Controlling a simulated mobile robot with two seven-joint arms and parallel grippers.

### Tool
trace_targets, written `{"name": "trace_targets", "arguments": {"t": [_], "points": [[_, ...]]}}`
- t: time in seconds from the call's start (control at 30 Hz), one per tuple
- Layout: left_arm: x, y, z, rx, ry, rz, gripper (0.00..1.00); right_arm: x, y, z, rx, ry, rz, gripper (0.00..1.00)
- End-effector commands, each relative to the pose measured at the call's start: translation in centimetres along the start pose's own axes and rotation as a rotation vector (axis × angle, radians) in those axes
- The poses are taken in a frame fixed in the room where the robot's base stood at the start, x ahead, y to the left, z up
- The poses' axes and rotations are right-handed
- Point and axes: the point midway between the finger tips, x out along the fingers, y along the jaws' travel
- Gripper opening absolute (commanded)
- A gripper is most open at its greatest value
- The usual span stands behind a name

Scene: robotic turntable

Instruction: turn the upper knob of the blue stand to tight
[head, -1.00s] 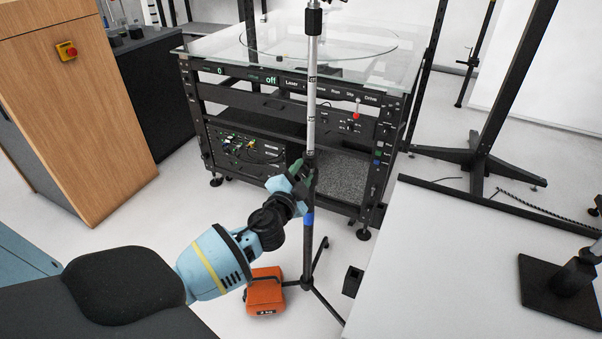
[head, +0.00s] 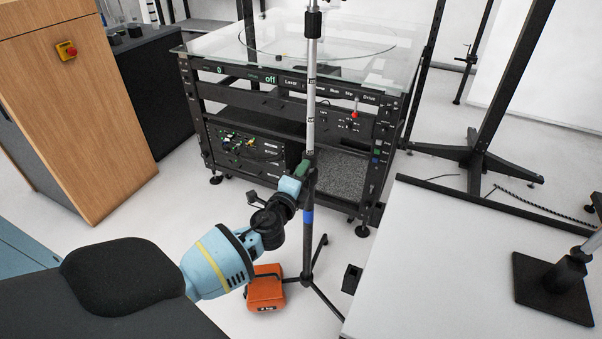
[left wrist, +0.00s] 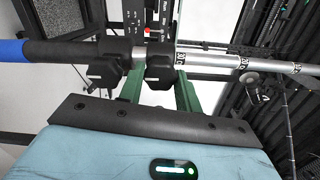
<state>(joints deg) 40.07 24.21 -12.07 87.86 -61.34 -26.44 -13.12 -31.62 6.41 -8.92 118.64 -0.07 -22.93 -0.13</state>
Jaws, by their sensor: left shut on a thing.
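The stand with the blue band (head: 308,217) is a slim upright pole on black tripod legs, silver-white above and black below. In the left wrist view its pole runs across the picture, with the blue part (left wrist: 11,52) at the left. Two black knobs show there: the lower knob (left wrist: 103,72) and the upper knob (left wrist: 159,68). My left gripper (head: 305,172) is at the pole above the blue band. Its green fingers (left wrist: 160,88) are shut on the upper knob, one on each side. In the head view the gripper hides the knobs. My right gripper is not in view.
A black rack with a glass top (head: 215,45) stands close behind the pole. An orange case (head: 265,290) lies by the tripod legs. A white table (head: 455,270) is at the right, a wooden cabinet (head: 85,120) at the left.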

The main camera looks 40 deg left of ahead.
Motion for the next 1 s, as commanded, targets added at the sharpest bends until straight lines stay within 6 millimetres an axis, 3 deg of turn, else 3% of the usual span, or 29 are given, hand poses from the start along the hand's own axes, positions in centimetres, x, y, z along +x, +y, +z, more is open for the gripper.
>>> {"name": "trace_targets", "arguments": {"t": [0.63, 0.67, 0.8, 1.0], "points": [[0.01, -0.01, -0.03, 0.051, 0.001, -0.001, 0.11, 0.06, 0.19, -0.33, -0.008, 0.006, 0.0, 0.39], [0.0, 0.0, -0.03, 0.05, 0.001, -0.001, 0.38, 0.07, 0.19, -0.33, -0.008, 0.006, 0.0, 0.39], [0.01, 0.0, -0.02, 0.049, 0.001, -0.001, 0.56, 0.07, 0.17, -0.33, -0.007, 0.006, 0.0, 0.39], [0.0, 0.01, -0.01, 0.048, 0.001, 0.0, 0.56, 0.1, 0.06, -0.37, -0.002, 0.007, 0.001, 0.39]]}}
